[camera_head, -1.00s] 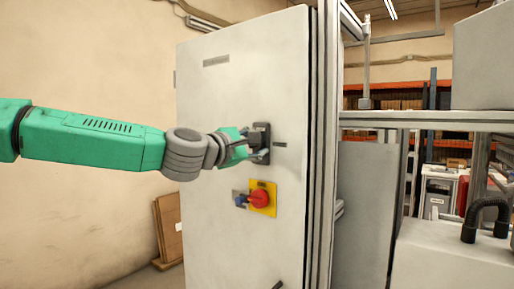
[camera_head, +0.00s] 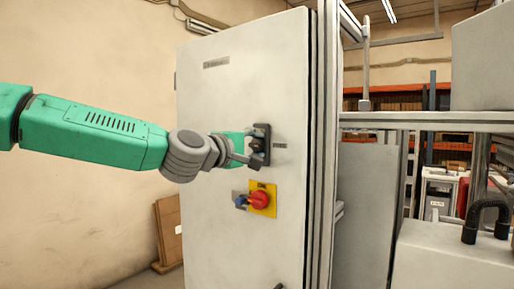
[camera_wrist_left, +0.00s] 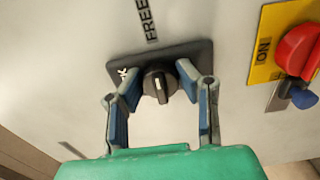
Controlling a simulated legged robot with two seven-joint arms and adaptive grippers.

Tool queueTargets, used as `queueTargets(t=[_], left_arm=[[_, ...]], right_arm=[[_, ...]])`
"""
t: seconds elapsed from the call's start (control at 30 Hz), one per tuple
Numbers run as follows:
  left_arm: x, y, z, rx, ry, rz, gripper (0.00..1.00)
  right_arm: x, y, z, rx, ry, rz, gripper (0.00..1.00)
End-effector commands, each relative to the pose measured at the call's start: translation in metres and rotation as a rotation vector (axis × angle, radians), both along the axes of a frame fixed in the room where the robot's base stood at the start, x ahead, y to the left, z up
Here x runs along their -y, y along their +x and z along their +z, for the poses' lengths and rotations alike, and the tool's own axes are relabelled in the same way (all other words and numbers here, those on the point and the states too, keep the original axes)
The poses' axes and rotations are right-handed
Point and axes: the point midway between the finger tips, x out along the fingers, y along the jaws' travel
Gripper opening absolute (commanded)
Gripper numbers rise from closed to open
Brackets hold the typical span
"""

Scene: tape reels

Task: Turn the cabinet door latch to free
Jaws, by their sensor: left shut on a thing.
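The latch is a black knob (camera_wrist_left: 160,82) with a white pointer line, on a dark plate (camera_wrist_left: 195,52) on the grey cabinet door (camera_head: 225,105). In the left wrist view, the pointer line points down, away from the FREE label (camera_wrist_left: 148,20). Part of another label shows at the plate's left end. My left gripper (camera_wrist_left: 161,84) is shut on the knob, one finger on each side. In the head view, my left gripper (camera_head: 254,154) covers part of the plate (camera_head: 262,135) and hides the knob.
Metal frame posts (camera_head: 325,150) stand right of the door. A brown panel (camera_head: 168,228) leans on the wall at left.

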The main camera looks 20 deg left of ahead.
Motion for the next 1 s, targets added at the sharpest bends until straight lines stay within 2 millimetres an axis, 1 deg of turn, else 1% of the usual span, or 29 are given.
queueTargets(t=[0.03, 0.33, 0.37, 0.4, 0.67, 0.77, 0.87, 1.0], left_arm=[[0.002, 0.0, -0.009, -0.015, 0.006, -0.007, 0.0], [0.002, 0.0, -0.009, -0.016, 0.006, -0.007, 0.0], [0.002, 0.0, -0.009, -0.016, 0.006, -0.007, 0.39], [0.002, 0.0, -0.009, -0.016, 0.006, -0.007, 0.49], [0.001, -0.001, -0.004, -0.007, 0.004, -0.004, 0.49], [-0.001, -0.004, -0.003, -0.006, 0.002, -0.003, 0.49], [-0.005, -0.015, -0.002, -0.003, 0.002, -0.004, 0.49], [-0.015, -0.041, -0.002, -0.004, 0.0, -0.004, 0.49]], right_arm=[[0.0, 0.0, 0.0, 0.0, 0.0, 0.0, 0.4], [0.0, 0.0, 0.0, 0.0, 0.0, 0.0, 0.4], [0.0, 0.0, 0.0, 0.0, 0.0, 0.0, 0.4], [0.0, 0.0, 0.0, 0.0, 0.0, 0.0, 0.4], [0.0, 0.0, 0.0, 0.0, 0.0, 0.0, 0.4], [0.0, -0.002, 0.0, 0.002, 0.0, 0.0, 0.4], [0.0, -0.002, 0.0, 0.002, 0.0, 0.0, 0.4], [0.0, -0.002, 0.0, 0.003, 0.0, 0.0, 0.4]])
